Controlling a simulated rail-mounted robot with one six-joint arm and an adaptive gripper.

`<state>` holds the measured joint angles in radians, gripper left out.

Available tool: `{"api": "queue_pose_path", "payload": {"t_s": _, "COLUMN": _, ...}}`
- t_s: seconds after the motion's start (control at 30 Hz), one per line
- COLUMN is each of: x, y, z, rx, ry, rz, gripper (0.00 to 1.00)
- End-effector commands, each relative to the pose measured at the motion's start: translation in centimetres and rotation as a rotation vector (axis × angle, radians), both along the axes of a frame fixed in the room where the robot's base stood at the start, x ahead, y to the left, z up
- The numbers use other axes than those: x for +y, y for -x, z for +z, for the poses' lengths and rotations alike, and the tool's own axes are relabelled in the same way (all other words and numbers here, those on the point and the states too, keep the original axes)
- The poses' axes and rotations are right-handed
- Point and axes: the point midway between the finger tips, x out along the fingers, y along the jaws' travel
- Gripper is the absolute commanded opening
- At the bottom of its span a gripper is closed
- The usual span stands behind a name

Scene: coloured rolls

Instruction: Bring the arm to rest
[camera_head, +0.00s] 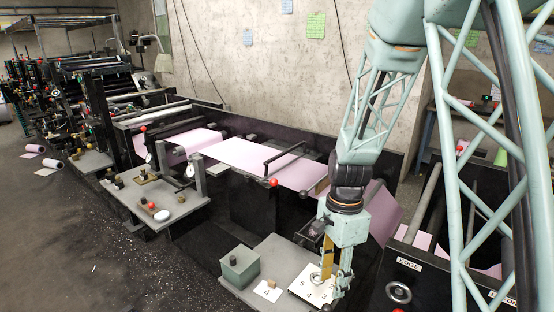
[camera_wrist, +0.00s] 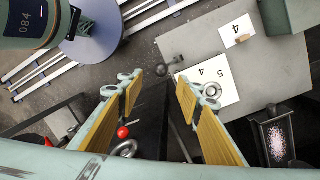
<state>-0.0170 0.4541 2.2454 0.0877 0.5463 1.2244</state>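My gripper (camera_head: 332,278) points down over the right part of a small grey table (camera_head: 262,254) in the head view. In the wrist view my gripper (camera_wrist: 160,88) has its two yellow-padded fingers well apart. Only dark floor and machine parts show between them, so it is open and empty. A white card marked 5 and 4 (camera_wrist: 216,84) lies on the table beside the right finger. It also shows in the head view (camera_head: 308,287), partly hidden by the gripper. My arm comes down from the upper right.
A grey-green box (camera_head: 240,266) and a white card marked 4 (camera_head: 268,291) with a small brown block are on the table. A pink web (camera_head: 245,156) runs through the machine behind. A panel labelled EDGE (camera_head: 409,263) stands right of the gripper.

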Motion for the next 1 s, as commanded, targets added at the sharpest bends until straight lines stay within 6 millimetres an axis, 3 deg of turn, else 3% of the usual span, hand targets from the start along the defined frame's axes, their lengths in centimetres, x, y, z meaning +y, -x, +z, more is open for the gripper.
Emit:
{"api": "queue_pose_path", "payload": {"t_s": 0.27, "x": -0.1, "y": 0.6, "z": 2.7, "rx": -0.028, "ry": -0.006, "rz": 0.063, "gripper": 0.33}}
{"api": "queue_pose_path", "payload": {"t_s": 1.0, "x": -0.6, "y": 5.4, "z": 13.6, "rx": -0.143, "ry": -0.008, "rz": 0.367, "gripper": 0.33}}
